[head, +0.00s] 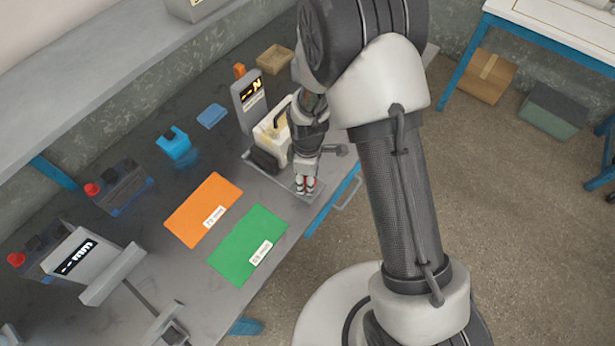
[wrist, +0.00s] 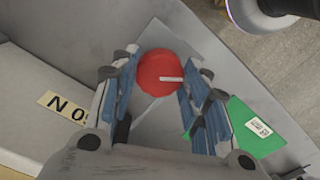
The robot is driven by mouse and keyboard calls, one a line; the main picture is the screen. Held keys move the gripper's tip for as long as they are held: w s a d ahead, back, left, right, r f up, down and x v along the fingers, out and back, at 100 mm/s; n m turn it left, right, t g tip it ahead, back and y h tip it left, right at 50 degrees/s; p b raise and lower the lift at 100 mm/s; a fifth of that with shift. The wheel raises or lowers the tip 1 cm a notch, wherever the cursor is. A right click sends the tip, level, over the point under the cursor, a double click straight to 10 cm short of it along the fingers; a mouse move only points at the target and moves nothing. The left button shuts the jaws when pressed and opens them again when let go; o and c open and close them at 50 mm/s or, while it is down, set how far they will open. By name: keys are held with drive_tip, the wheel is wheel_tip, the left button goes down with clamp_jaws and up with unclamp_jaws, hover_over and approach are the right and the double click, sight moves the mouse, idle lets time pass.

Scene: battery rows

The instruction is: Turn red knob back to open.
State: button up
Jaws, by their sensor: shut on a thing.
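The red knob (wrist: 168,70) sits on a pale grey plate in the wrist view. A short white pointer mark on its face runs roughly sideways, toward the right. My gripper (wrist: 166,76) is shut on the knob, with one blue-padded finger on each side of it. In the head view my gripper (head: 306,186) points down at the right end of the bench, and a little red shows at its fingertips. The knob is mostly hidden there.
A cream block with a label (wrist: 63,108) stands left of the knob. A green mat (head: 248,246) and an orange mat (head: 203,210) lie nearby on the bench. A blue item (head: 174,144) and batteries (head: 118,186) stand farther left. A display stand (head: 250,100) rises behind.

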drive_tip(key=n, duration=0.5)
drive_tip(key=shift+n, duration=0.3)
drive_tip(key=n, duration=0.4)
drive_tip(key=shift+n, duration=0.7)
drive_tip(key=o, duration=1)
drive_tip(key=shift+o, duration=0.2)
wheel_tip(320, 180, up, 12)
